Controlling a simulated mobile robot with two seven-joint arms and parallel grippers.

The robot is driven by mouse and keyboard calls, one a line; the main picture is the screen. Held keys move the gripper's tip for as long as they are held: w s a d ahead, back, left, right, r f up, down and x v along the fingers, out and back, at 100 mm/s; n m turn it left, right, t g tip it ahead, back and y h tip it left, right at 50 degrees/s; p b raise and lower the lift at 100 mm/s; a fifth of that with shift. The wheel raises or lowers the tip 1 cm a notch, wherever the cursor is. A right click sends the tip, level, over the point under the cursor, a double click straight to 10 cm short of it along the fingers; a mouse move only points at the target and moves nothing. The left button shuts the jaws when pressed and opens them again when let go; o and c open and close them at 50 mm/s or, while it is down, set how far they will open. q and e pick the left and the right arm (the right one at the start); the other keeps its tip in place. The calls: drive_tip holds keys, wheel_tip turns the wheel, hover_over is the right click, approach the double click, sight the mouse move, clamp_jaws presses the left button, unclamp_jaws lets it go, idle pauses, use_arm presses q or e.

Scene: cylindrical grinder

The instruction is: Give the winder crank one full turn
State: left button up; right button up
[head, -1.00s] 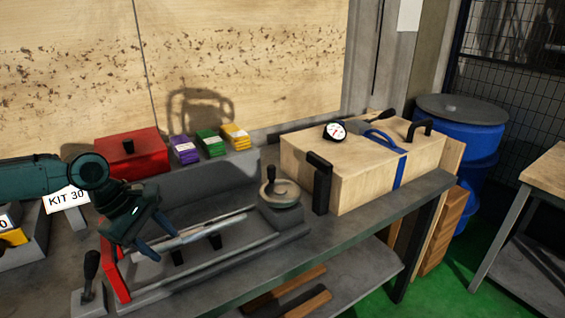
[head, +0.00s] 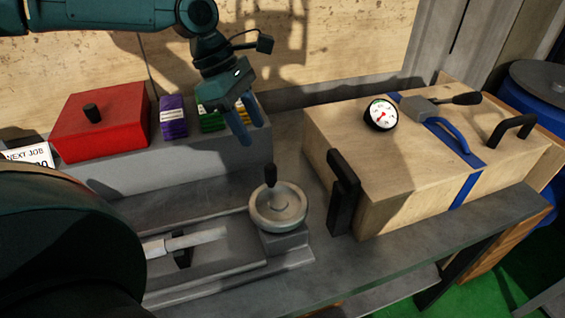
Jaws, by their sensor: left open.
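A round grey handwheel (head: 291,212) stands on a grey block at the right end of the grinder bed. A black upright knob (head: 270,175) stands up at its far rim, and this is the crank-like part I see there. My left gripper (head: 248,138) is open and empty, its two blue fingers pointing down. It hangs above and behind the knob, to its upper left in the picture, apart from it. My right gripper is not in view.
A wooden box (head: 405,185) with a gauge (head: 381,114), a blue strap (head: 466,190), a black-handled lever (head: 467,98) and black side grips stands right of the wheel. A red box (head: 100,125) and purple (head: 173,120) and green packs stand behind. My dark arm covers the lower left.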

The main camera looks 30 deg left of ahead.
sight(269, 166)
use_arm(q)
drive_tip(key=x, duration=1.2)
drive_tip(key=shift+s+d+f+b, duration=0.1)
drive_tip(key=shift+d+f+b, duration=0.05)
drive_tip(key=shift+b, duration=0.15)
clamp_jaws()
